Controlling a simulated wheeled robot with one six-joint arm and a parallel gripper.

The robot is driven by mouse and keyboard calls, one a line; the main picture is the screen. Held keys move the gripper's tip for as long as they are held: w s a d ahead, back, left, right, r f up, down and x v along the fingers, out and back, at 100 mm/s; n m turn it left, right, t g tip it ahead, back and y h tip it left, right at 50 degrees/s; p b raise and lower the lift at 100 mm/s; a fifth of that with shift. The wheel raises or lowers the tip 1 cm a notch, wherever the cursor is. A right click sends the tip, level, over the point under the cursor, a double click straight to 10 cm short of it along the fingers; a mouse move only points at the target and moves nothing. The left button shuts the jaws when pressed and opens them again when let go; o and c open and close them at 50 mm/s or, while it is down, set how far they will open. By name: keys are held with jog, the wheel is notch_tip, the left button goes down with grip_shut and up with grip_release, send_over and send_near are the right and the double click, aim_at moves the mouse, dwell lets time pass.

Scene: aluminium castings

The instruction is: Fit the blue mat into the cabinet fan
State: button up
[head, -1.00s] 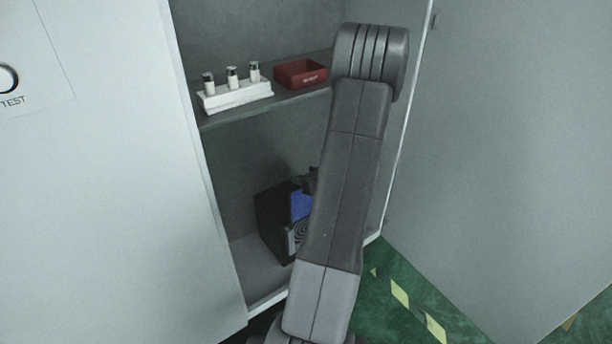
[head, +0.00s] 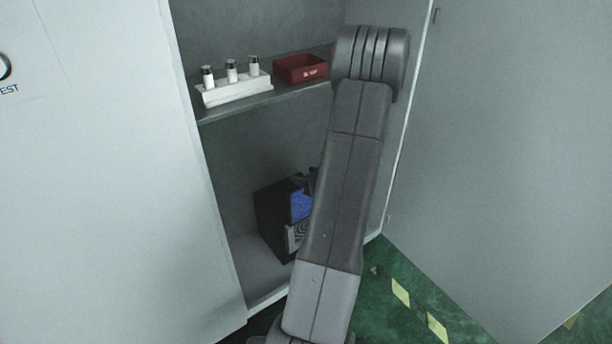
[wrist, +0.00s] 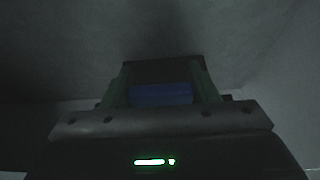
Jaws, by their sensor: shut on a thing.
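The blue mat (head: 301,205) shows in the head view low in the cabinet, at the front of the dark box-shaped cabinet fan (head: 271,222). The fan stands on the cabinet floor, with a round grille (head: 299,234) below the mat. My gripper is mostly hidden behind my arm in the head view. In the wrist view my gripper (wrist: 162,92) is shut on the blue mat (wrist: 160,95), which lies between its two fingers. The dark fan top (wrist: 162,68) seems to show just beyond. Whether the mat is seated in the fan cannot be told.
A shelf (head: 262,97) above bears a white rack (head: 236,91) with 3 small bottles and a red bin (head: 300,68). The cabinet door (head: 500,150) stands open on the right. Striped tape (head: 401,292) marks the green floor.

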aim_at(306, 203)
jog(key=shift+f+b, duration=5.15)
jog(key=shift+f, duration=0.55)
jog(key=o, duration=1.4)
jog(key=shift+c, duration=0.2)
jog(key=p+v, duration=0.4)
jog(key=v, duration=0.9)
jog(key=shift+s+d+r, duration=0.2)
jog(key=shift+s, duration=0.1)
jog(key=shift+f, duration=0.1)
jog(key=b+x, duration=0.4)
jog(key=x, duration=0.9)
jog(key=shift+w+a+f, duration=0.15)
jog(key=shift+w, duration=0.05)
jog(key=shift+w+r+p, duration=0.1)
jog(key=shift+r+p, duration=0.25)
jog(key=shift+r, duration=0.1)
jog(key=shift+f, duration=0.15)
